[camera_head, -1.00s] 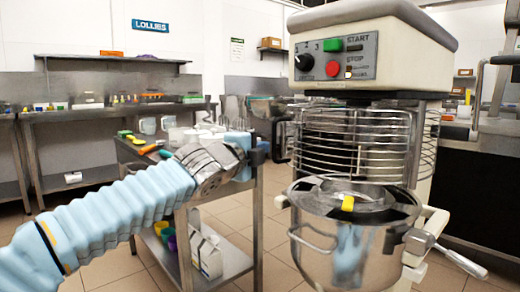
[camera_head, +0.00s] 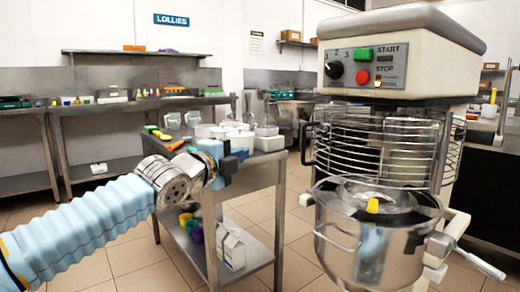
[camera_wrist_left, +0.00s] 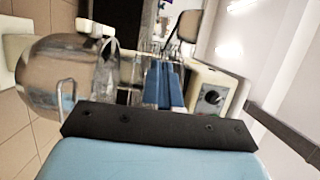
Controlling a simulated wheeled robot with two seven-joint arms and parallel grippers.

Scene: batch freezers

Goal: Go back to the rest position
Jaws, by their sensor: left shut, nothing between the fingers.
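My left arm, in a pale blue ribbed sleeve, comes in from the lower left in the head view. Its left gripper (camera_head: 228,168) is in front of the steel cart, left of the mixer and apart from it. In the left wrist view its two blue fingers (camera_wrist_left: 164,85) lie side by side, shut, with nothing held. My right gripper is not in view.
The mixer (camera_head: 400,50), with wire guard and steel bowl (camera_head: 362,250), stands at the right. A steel cart (camera_head: 240,271) carries white tubs (camera_head: 238,140) on top and a carton (camera_head: 232,249) below. A long steel table (camera_head: 85,107) runs along the back wall. Tiled floor shows at the lower left.

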